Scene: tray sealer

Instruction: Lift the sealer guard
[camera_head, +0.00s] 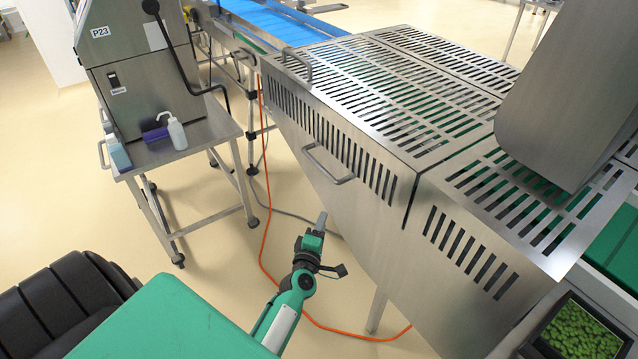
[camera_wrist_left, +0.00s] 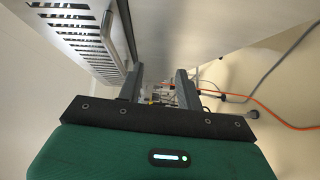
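The sealer guard (camera_head: 372,125) is a slotted stainless-steel cover over the machine at the right, and it looks lowered. A bar handle (camera_head: 328,168) sits on its near side, below the slots. A second handle (camera_head: 290,62) is at its far left corner. My left gripper (camera_head: 320,222) is below and slightly left of the near handle, apart from it. In the left wrist view its two fingers (camera_wrist_left: 158,82) are spread with nothing between them. The slotted panel and a handle (camera_wrist_left: 106,25) show at the upper left there. My right gripper is not in view.
A steel bench (camera_head: 190,142) with a control cabinet (camera_head: 140,85), a white bottle (camera_head: 177,132) and small boxes stands at the left. An orange cable (camera_head: 263,215) runs along the floor. A tray of green produce (camera_head: 580,330) is at the lower right. Open floor lies left of the machine.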

